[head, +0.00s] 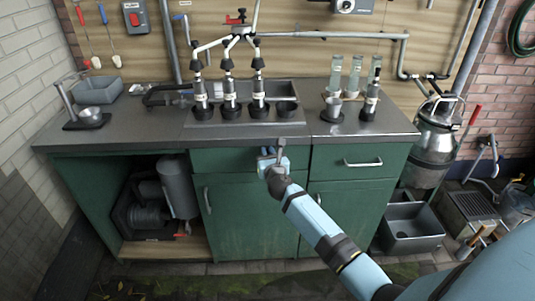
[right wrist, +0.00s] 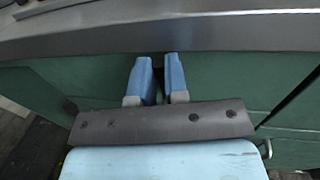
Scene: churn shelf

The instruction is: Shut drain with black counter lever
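My right gripper (head: 273,155) is in front of the green drawer front, just below the counter's front edge. In the right wrist view its two blue fingers (right wrist: 157,78) stand a little apart, with a narrow dark strip between them; I cannot tell whether that is shadow or a thing. A dark, bent lever-like piece (head: 160,96) lies on the counter left of the sink; I cannot tell for sure that it is the black counter lever. My left gripper is not in view.
The steel counter (head: 240,132) has a front edge right above my right gripper. A black cup (head: 333,110) and bottles are to the right. A steel churn (head: 432,140) stands at the far right.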

